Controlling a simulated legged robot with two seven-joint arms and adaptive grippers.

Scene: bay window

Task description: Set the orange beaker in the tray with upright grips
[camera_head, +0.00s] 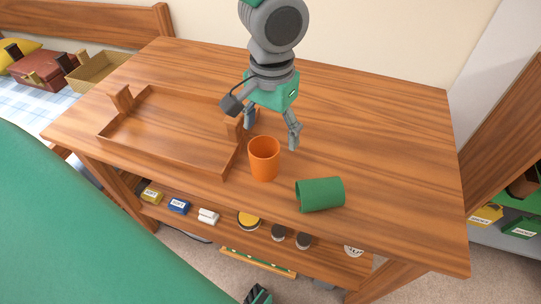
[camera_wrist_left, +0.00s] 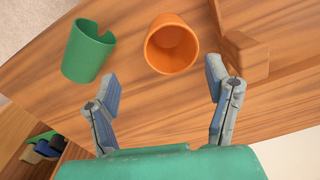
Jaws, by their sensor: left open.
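The orange beaker (camera_head: 264,160) stands upright on the wooden table, just right of the tray. In the left wrist view the beaker (camera_wrist_left: 172,45) shows its open mouth. The wooden tray (camera_head: 165,159) has a low rim and an upright block grip at each short end; its inside looks empty. My left gripper (camera_head: 272,132) is open and empty, just behind the beaker in the head view. In the left wrist view my left gripper's fingers (camera_wrist_left: 161,76) are spread apart, with the beaker beyond their tips. My right gripper is not recognisable in these views.
A green cup (camera_head: 320,194) lies on its side to the right of the beaker, near the front edge. The table's right part (camera_head: 400,150) is clear. A shelf below holds several small boxes and jars.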

